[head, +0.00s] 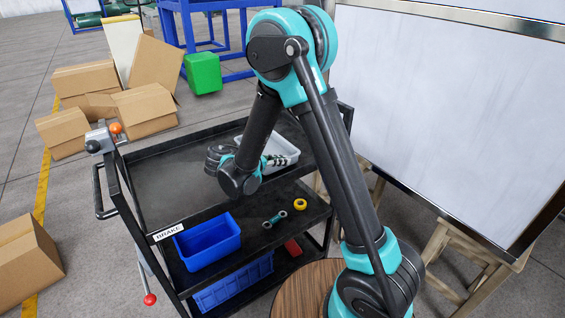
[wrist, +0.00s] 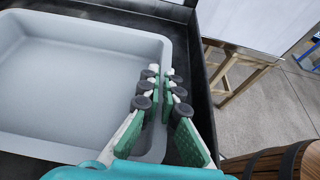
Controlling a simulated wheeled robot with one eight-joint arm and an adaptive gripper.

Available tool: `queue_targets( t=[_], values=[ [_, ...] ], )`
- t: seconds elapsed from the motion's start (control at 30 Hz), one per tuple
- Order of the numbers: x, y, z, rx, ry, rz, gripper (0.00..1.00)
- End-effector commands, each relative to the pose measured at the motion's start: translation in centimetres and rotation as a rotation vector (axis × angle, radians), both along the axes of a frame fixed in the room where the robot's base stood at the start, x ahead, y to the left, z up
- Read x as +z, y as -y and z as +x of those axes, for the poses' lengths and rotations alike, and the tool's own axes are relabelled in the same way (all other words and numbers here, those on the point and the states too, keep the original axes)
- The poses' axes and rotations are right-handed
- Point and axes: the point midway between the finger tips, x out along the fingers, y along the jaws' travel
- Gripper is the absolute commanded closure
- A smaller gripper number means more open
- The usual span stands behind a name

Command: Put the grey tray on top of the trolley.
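The grey tray (head: 284,146) is a shallow, empty, light grey tray at the right part of the trolley's (head: 165,182) black top shelf. In the wrist view the tray (wrist: 75,85) fills the left half, level, inside the shelf's raised edge. My gripper (wrist: 161,82) has one green-padded finger inside the tray and one outside its right wall. The fingertips are close together on the rim, which lies between them. In the head view my gripper (head: 276,160) partly covers the tray. I cannot tell whether the tray's underside touches the shelf.
The trolley's lower shelves hold a blue bin (head: 208,243), a spanner (head: 274,218) and a yellow ring (head: 300,204). Cardboard boxes (head: 143,105) lie at left. A whiteboard (head: 450,110) stands at right. A round wooden barrel (head: 305,288) is in front. The top shelf's left part is bare.

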Motion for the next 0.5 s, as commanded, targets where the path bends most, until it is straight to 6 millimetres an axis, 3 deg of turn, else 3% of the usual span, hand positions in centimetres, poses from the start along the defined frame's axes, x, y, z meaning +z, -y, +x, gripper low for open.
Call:
queue_targets(
  t=[0.4,0.5],
  values=[
    [-0.80,0.01,-0.01,0.000,0.000,0.000,1.00],
    [-0.78,0.02,-0.01,0.000,0.000,0.000,0.86]
  ],
)
